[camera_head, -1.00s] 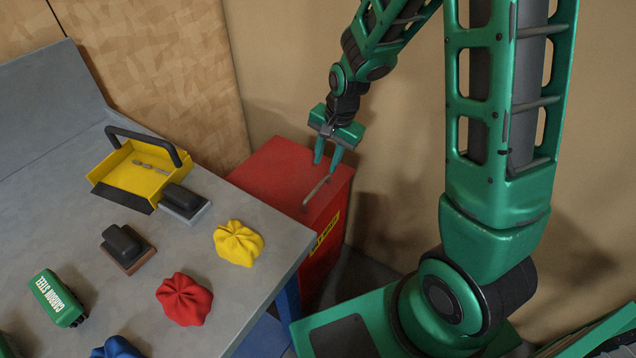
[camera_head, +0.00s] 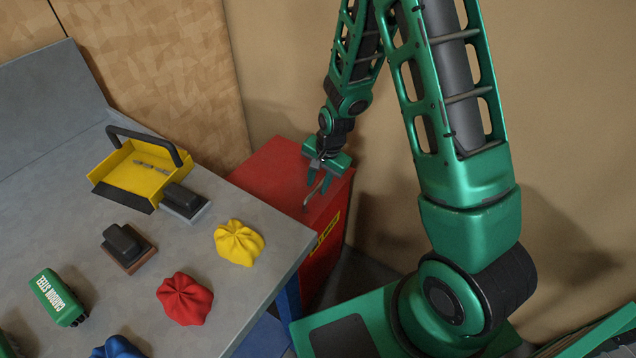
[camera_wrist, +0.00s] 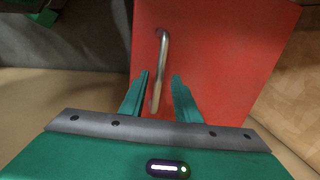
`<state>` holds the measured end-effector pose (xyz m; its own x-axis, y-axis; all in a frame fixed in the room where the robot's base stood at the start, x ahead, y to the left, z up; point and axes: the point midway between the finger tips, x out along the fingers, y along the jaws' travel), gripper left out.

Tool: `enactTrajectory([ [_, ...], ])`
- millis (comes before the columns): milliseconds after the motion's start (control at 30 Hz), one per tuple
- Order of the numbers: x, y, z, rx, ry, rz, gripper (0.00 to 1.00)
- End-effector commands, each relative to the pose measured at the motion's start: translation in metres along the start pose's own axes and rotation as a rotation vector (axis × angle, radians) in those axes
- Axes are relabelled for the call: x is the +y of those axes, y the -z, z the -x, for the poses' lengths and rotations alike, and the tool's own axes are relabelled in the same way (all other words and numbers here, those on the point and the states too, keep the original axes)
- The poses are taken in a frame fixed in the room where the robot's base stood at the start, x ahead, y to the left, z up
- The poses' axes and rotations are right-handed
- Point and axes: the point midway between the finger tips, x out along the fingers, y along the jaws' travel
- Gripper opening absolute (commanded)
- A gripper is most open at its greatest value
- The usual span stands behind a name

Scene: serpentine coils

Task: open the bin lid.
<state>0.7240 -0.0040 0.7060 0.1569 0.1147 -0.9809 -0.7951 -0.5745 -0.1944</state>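The red bin (camera_head: 272,165) stands beside the workbench, its lid down. A thin metal bar handle (camera_wrist: 162,62) runs lengthwise along the lid; it also shows in the head view (camera_head: 313,195). My gripper (camera_head: 320,182) points down at the lid around the handle's near part. In the wrist view my gripper (camera_wrist: 163,92) is open, with one finger on each side of the handle and gaps between. Whether the fingertips touch the lid cannot be told.
A grey workbench (camera_head: 265,235) stands left of the bin. It holds a yellow dustpan-like tray (camera_head: 130,178), black-handled blocks, a yellow cloth (camera_head: 238,243), a red cloth (camera_head: 184,299) and a green carbon steel box (camera_head: 57,297). A tan wall (camera_head: 275,60) is close behind the bin.

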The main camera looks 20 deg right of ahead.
Motion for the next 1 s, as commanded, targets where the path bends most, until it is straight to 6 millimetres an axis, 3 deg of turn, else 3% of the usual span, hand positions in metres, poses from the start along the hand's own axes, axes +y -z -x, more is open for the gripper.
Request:
enactTrajectory([
  [333,0.000,0.000,-0.003,0.000,0.000,0.000,0.29],
  [467,0.000,0.000,-0.003,0.000,0.000,0.000,0.00],
  [767,-0.002,0.002,0.000,0.002,-0.003,0.000,0.00],
  [1000,-0.013,0.002,0.018,0.004,-0.059,0.002,0.00],
])
